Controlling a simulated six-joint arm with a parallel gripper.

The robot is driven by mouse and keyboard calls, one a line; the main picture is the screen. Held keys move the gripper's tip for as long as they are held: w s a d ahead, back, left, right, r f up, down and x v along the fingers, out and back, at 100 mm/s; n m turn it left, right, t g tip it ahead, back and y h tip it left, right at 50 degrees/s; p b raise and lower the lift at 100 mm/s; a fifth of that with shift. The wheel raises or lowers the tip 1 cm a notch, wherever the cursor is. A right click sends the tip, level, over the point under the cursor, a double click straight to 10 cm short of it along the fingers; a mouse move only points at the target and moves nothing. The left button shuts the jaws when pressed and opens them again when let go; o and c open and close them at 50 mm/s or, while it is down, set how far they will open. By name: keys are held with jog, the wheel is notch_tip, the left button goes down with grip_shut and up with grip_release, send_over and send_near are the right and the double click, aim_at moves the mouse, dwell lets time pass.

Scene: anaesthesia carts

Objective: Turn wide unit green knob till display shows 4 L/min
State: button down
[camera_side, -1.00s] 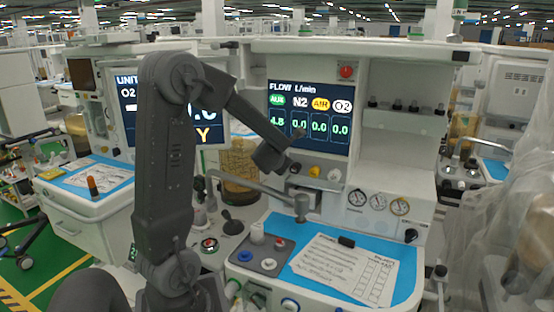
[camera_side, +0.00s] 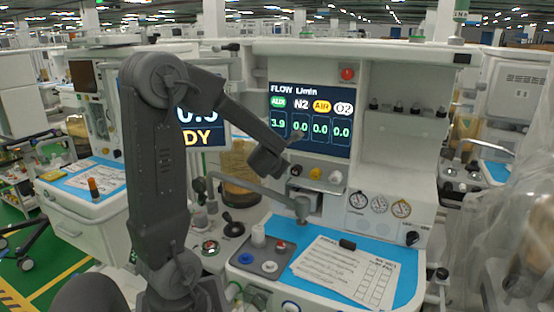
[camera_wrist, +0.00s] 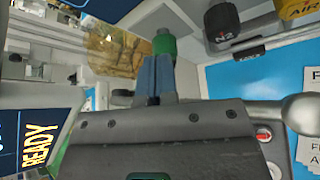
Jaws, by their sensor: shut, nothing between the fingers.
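The wide unit's display (camera_side: 309,118) is headed FLOW L/min. Its green AUX column reads 3.9, and the N2, AIR and O2 columns read 0.0. In the wrist view the green knob (camera_wrist: 164,45) is just beyond the fingertips of my gripper (camera_wrist: 154,62). The blue fingers are closed together and overlap the knob's near edge in the picture; I cannot tell whether they touch it. In the side view my gripper (camera_side: 268,160) is in front of the lower left of the display and hides the green knob.
Right of the green knob are a black N2 knob (camera_wrist: 222,22) and a yellow AIR knob (camera_side: 315,173), then a white knob (camera_side: 335,177). A grey jointed arm (camera_side: 250,190) passes below. Another unit's screen (camera_side: 200,125) is at left, partly behind my arm.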

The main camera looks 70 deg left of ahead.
jog(key=shift+s+d, duration=1.05)
jog(key=shift+d, duration=0.1)
jog(key=shift+w+a+f, duration=0.2)
jog(key=shift+w+a, duration=0.85)
jog(key=shift+a, duration=0.05)
jog(key=shift+w+a+f, duration=0.2)
jog(key=shift+w+a, duration=0.8)
jog(key=shift+a, duration=0.05)
jog(key=shift+s+a, duration=0.15)
jog(key=shift+a, duration=0.05)
jog(key=shift+r, duration=0.1)
